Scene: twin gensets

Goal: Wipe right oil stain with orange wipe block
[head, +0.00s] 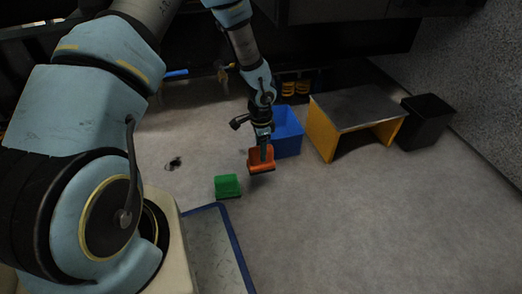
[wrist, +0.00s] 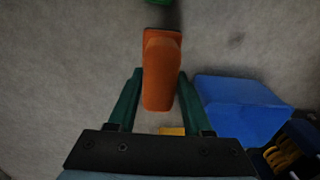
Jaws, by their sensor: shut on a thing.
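My gripper (head: 264,148) is shut on the orange wipe block (head: 261,160), which hangs below the fingers, apparently above the grey floor. In the wrist view the gripper's green fingers (wrist: 159,76) grip the orange block (wrist: 161,60) from both sides. A small dark stain (head: 173,163) lies on the floor to the left of the block in the head view. It is the only stain I can make out, and I cannot tell whether it is the right one.
A green block (head: 227,186) sits on the floor left of and nearer than the orange one. A blue bin (head: 287,132) stands just behind my gripper. A yellow-sided bench (head: 356,107) and a black bin (head: 426,122) stand to the right. The floor at front right is clear.

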